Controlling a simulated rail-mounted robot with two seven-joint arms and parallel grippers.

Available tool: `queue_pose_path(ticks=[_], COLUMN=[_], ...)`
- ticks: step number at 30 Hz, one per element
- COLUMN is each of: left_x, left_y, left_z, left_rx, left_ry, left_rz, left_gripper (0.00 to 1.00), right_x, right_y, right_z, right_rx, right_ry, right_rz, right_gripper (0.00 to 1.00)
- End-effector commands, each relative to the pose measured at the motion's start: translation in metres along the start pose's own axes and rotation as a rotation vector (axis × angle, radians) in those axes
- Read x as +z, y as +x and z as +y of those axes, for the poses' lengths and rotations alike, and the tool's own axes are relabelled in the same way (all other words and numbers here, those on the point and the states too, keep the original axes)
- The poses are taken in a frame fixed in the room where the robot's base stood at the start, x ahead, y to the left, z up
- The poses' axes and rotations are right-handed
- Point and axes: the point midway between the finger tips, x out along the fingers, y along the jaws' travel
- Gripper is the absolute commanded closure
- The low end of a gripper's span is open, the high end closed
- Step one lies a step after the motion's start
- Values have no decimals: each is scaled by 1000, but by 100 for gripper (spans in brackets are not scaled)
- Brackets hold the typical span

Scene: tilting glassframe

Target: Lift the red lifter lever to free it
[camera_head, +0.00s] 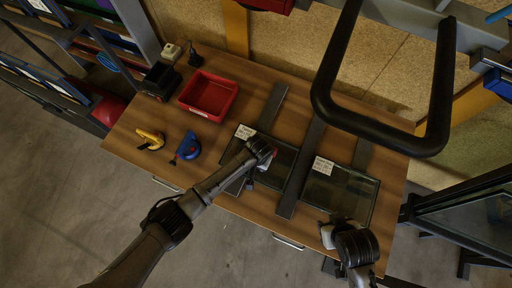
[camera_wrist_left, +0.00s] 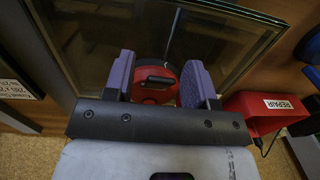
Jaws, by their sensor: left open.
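A red lifter (camera_wrist_left: 150,96) with a black bar across it sits on a glass pane (camera_wrist_left: 215,35) in the left wrist view. In the head view only a small red patch of the lifter (camera_head: 274,153) shows beside my left gripper (camera_head: 262,155). In the left wrist view my left gripper (camera_wrist_left: 158,80) is open, with one purple-padded finger on each side of the red lifter. I cannot tell whether the pads touch it. My right gripper (camera_head: 332,232) is near the table's front right corner, and its fingers are not clear.
A yellow tool (camera_head: 150,139) and a blue lifter (camera_head: 187,147) lie at left. A second glass pane (camera_head: 345,190) lies to the right.

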Motion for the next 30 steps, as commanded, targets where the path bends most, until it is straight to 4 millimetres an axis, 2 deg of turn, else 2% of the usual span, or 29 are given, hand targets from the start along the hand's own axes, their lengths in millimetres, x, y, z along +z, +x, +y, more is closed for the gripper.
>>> queue_pose_path(ticks=[5, 20, 25, 30], left_x=[0, 0, -2, -5], left_y=[0, 0, -4, -8], left_z=[0, 0, 0, 0], left_rx=[0, 0, -1, -1], left_ry=[0, 0, -1, -2], left_rz=[0, 0, -31, -135], left_gripper=[50, 98, 98, 98], right_x=[0, 0, -1, -4], right_y=[0, 0, -6, -15], right_z=[0, 3, 3, 3], right_rx=[0, 8, 8, 6], right_ry=[0, -10, -10, -7], right_rz=[0, -1, -1, 0], right_gripper=[49, 49, 49, 49])
